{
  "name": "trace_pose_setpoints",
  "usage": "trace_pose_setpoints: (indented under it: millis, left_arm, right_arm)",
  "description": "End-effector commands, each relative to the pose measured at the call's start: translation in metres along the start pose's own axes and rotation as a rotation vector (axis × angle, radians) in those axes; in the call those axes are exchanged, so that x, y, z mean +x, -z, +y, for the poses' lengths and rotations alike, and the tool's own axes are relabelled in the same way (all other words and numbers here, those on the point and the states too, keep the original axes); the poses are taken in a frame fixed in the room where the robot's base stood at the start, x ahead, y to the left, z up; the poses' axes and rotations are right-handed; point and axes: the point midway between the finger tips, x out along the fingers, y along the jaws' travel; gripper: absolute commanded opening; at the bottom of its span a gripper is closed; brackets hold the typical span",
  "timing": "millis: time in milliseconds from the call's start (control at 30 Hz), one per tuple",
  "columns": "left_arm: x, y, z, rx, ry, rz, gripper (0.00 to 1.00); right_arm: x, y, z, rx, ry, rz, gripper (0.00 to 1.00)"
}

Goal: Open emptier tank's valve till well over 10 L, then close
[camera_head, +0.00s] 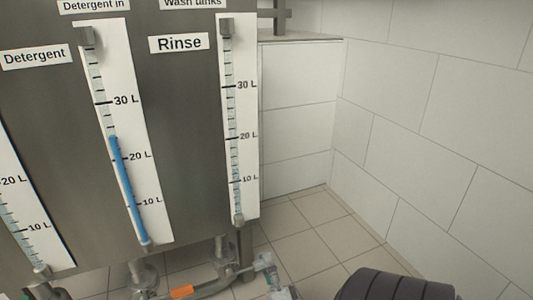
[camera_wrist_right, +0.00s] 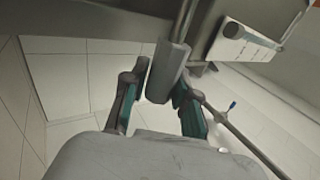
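The right gauge (camera_head: 238,130), marked 10 L to 30 L, shows no blue column. The middle gauge (camera_head: 125,170) shows a blue column to about 24 L. A left gauge (camera_head: 22,225) shows only partly, with no blue visible. My right gripper (camera_head: 268,270) is small and partly cut off below the right gauge, near the pipes. In the right wrist view, its teal-padded fingers (camera_wrist_right: 158,108) stand apart. A grey block on a rod (camera_wrist_right: 168,72), perhaps a valve handle, lies between or just beyond them; contact is unclear. My left gripper is out of view.
Pipes (camera_head: 215,285) with an orange band (camera_head: 181,292) run under the grey tank front (camera_head: 185,110). A tiled wall (camera_head: 440,130) closes off the right. Tiled floor (camera_head: 310,225) is clear between tank and wall. My dark arm is at the bottom right.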

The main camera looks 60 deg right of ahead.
Motion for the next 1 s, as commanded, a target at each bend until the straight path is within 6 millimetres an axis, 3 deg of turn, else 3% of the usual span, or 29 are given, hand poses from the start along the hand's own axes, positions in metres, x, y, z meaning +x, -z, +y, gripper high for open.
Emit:
trace_pose_setpoints:
  millis: [33,133,533,1000]
  left_arm:
    - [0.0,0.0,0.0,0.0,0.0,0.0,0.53]
    - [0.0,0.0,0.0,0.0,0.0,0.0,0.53]
    - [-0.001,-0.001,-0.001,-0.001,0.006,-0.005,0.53]
    - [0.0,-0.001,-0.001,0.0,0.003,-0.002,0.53]
  right_arm:
    - [-0.002,0.0,0.002,0.0,-0.006,0.0,0.38]
    - [-0.001,0.0,0.001,-0.001,-0.004,-0.001,0.53]
    - [0.003,0.0,-0.005,-0.001,0.001,-0.001,0.53]
    - [0.044,-0.002,-0.068,0.0,0.003,0.0,0.53]
